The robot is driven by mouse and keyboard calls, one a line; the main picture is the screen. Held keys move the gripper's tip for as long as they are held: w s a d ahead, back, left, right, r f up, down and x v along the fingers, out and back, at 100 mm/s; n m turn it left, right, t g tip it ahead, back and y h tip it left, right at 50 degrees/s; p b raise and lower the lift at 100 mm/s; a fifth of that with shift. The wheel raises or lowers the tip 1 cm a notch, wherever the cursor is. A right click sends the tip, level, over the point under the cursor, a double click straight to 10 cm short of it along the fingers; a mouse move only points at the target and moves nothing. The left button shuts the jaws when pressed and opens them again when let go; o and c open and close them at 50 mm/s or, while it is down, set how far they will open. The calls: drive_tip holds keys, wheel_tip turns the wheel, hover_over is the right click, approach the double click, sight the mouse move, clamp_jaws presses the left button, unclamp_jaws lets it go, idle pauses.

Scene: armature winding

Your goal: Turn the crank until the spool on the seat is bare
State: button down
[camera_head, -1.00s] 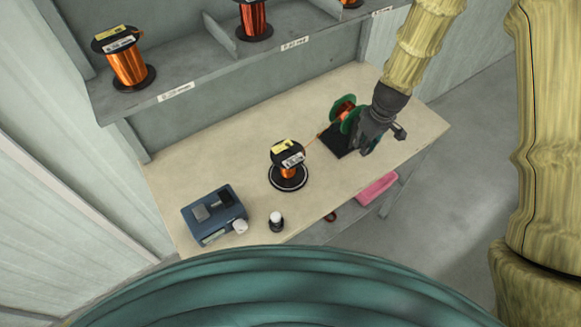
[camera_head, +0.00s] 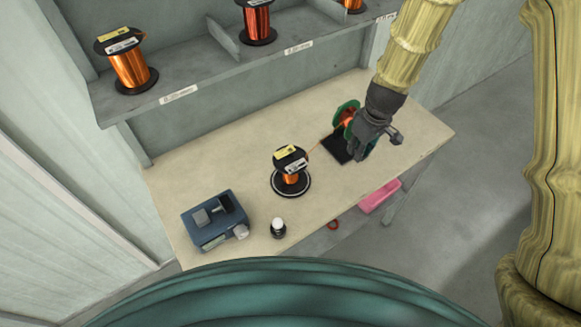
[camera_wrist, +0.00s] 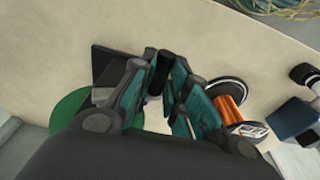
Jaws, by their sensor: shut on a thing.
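The spool (camera_head: 290,178) of orange copper wire stands upright on the round black seat (camera_head: 291,189) on the bench; copper still shows between its black flanges. It also shows in the wrist view (camera_wrist: 232,104). A wire runs from it to the winder with green flanges (camera_head: 343,112) on a dark base (camera_head: 337,148). My gripper (camera_head: 358,150) is at the front of the winder and hides much of it. In the wrist view my gripper (camera_wrist: 166,88) is shut on a dark upright handle of the crank (camera_wrist: 160,72). The rest of the crank is hidden.
A blue device (camera_head: 215,220) and a small white-topped jar (camera_head: 278,228) stand at the bench's front left. A shelf (camera_head: 215,80) with several wire spools runs along the back. A pink tray (camera_head: 379,195) sits below the bench. The bench's right end is clear.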

wheel_tip(320, 180, up, 6)
drive_tip(key=p, duration=0.3)
drive_tip(key=shift+w+d, duration=0.15)
drive_tip(key=w+d+p, duration=0.1)
drive_tip(key=w+d+r+p, duration=0.2)
drive_tip(key=d, duration=0.1)
drive_tip(key=shift+w+r, duration=0.1)
drive_tip(key=shift+s+d, duration=0.15)
drive_tip(key=shift+s, duration=0.05)
idle(0.3)
drive_tip(key=shift+d+p, duration=0.15)
drive_tip(key=shift+p, duration=0.3)
drive_tip(key=shift+w+d+f, duration=0.2)
drive_tip(key=shift+w+d, duration=0.25)
drive_tip(key=shift+w, duration=0.15)
